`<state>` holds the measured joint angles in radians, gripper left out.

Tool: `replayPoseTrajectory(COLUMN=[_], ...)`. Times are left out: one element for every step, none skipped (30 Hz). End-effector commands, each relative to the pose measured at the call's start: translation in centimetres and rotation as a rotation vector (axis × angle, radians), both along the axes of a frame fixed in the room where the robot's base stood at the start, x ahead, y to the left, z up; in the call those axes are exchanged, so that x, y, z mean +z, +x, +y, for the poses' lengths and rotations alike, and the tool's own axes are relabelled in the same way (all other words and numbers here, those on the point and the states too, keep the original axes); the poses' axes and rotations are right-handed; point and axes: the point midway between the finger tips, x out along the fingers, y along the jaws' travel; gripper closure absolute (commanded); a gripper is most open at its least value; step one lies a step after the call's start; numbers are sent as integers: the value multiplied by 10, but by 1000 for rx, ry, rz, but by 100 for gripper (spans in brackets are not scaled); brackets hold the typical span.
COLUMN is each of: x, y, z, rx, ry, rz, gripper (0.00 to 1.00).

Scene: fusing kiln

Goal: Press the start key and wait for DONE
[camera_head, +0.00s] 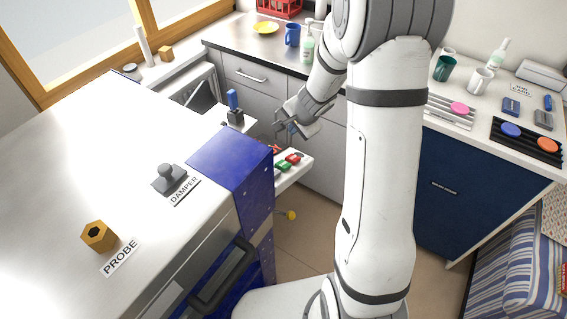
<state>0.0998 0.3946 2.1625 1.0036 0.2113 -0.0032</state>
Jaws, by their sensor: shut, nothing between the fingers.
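A small white control shelf (298,170) sticks out from the side of the kiln's blue panel (238,165). It carries a green key (282,165) and a red key (293,158); another red part (275,149) shows behind them. I cannot read any labels on the keys, and no DONE message is visible. My gripper (284,128) is shut and empty. In the picture it is just above and behind the keys, apparently apart from them, though the exact gap is hard to tell.
A front handle (224,275) juts out. Counters with mugs and trays (527,140) stand behind and right.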

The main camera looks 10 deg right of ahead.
Motion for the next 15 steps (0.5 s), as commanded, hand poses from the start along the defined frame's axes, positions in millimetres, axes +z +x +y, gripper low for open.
replayPoseTrajectory(x=[-3, -4, -6, -9, -11, -15, -18, -22, -26, -30, -35, -40, -44, -48, -54], y=[-1, -1, -1, -2, -3, -4, -5, -6, -7, -9, -10, -11, -13, -14, -16], z=[1, 1, 2, 2, 3, 4, 5, 6, 7, 8, 10, 11, 12, 13, 15], rx=[0, 1, 1, 1, 0, 0, 0, 0, 2, 2, 1, 1, 1, 1, 0], ry=[0, 0, 0, 0, 1, 1, 1, 1, 1, 1, 1, 0, 0, 0, 0], rz=[0, 0, 0, 0, 0, 0, 0, 0, 2, 2, 2, 0, 0, 0, 0], gripper=[100, 100, 100, 100, 100, 100, 100, 100, 100, 100, 100, 100, 100, 100, 100])
